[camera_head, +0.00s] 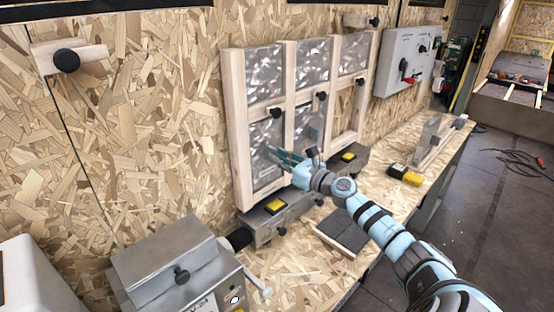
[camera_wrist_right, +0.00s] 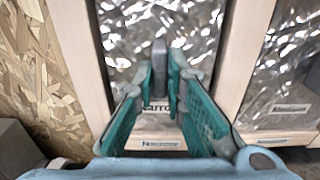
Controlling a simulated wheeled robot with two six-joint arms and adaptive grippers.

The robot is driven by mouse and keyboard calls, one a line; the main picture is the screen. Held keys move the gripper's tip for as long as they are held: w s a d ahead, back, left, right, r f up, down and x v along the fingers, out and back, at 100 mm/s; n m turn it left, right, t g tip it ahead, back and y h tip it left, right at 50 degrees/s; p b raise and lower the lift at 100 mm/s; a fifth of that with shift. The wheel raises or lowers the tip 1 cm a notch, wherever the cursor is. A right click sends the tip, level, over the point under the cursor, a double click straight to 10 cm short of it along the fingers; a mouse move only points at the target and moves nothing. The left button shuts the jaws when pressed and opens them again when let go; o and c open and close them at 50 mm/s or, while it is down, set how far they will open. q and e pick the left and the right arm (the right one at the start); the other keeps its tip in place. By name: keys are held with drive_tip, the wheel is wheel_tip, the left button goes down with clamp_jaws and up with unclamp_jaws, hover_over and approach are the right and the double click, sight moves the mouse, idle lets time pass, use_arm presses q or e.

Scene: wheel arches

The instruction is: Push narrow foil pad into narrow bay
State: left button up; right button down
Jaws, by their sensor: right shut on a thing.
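The wooden frame (camera_head: 239,135) leans against the chipboard wall, with foil in its upper openings. The narrow foil pad (camera_head: 262,138) is at the lower left opening, the narrow bay, and also fills the middle of the right wrist view (camera_wrist_right: 191,42). My right gripper (camera_head: 277,155) is in front of this pad. In the wrist view its teal fingers (camera_wrist_right: 160,75) are closed around a grey tab (camera_wrist_right: 158,55) on the pad's face. They partly cover a label. How deep the pad sits in the bay cannot be told. My left gripper is not in view.
The lower middle opening holds foil (camera_head: 308,125); the lower right one shows bare chipboard. Black knobs (camera_head: 275,112) stick out on the frame. The bench carries a grey rail with yellow-topped blocks (camera_head: 275,206), a dark plate (camera_head: 341,234) and a grey machine (camera_head: 175,265).

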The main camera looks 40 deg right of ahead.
drive_tip(key=shift+d, duration=0.1)
drive_tip(key=shift+w, duration=0.15)
drive_tip(key=c, duration=1.6)
unclamp_jaws()
drive_tip(key=shift+o, duration=0.2)
